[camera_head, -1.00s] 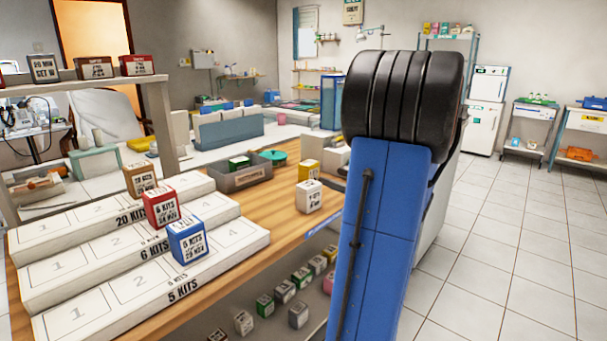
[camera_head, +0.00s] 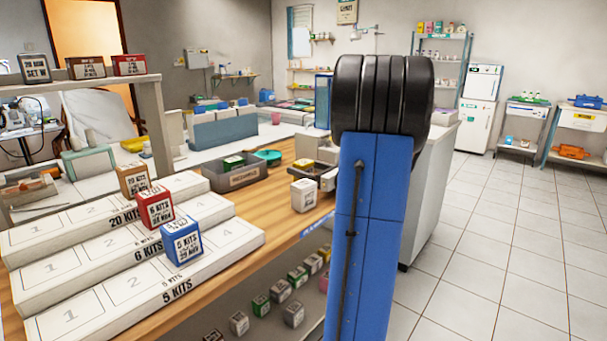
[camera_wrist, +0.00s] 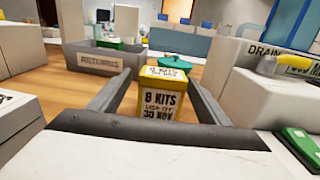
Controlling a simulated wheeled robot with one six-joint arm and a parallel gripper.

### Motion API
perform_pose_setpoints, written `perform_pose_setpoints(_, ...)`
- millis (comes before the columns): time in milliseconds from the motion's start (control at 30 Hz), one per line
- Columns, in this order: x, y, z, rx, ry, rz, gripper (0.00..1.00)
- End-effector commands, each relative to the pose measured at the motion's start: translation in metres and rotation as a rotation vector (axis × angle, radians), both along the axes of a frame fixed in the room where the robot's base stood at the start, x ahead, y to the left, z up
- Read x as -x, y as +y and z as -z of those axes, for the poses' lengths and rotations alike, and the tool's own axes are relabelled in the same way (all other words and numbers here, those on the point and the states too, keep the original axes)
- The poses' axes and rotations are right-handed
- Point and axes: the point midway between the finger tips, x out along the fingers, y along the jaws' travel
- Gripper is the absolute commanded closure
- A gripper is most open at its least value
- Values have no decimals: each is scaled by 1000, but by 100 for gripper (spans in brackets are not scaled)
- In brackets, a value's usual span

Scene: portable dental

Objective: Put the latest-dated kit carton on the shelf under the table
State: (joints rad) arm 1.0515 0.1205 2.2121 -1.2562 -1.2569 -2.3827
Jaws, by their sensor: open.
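In the wrist view a yellow carton (camera_wrist: 162,98) stands upright on the table, printed "8 KITS" and what looks like "30 NOV". My gripper (camera_wrist: 160,82) is open, with one finger on each side of it; I cannot tell whether they touch it. On stepped white blocks stand a blue 5-kit carton (camera_head: 182,242), a red carton (camera_head: 155,208) and a brown carton (camera_head: 134,180). A white carton (camera_head: 304,195) stands on the table. The shelf under the table holds several cartons (camera_head: 281,291).
A grey returns tray (camera_head: 238,176) and a teal dish (camera_head: 267,156) lie on the table behind the gripper. A raised rack with cartons (camera_head: 85,68) stands at the left. The tiled floor (camera_head: 500,230) at the right is clear.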

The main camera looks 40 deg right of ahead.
Motion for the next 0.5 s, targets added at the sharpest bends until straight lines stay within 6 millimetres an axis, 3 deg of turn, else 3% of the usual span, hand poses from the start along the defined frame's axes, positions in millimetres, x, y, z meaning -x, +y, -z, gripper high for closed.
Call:
perform_pose_setpoints(300, -41, 1, 0, 0, 0, -1, 30)
perform_pose_setpoints(500, -46, 1, 0, 0, 0, 0, 30)
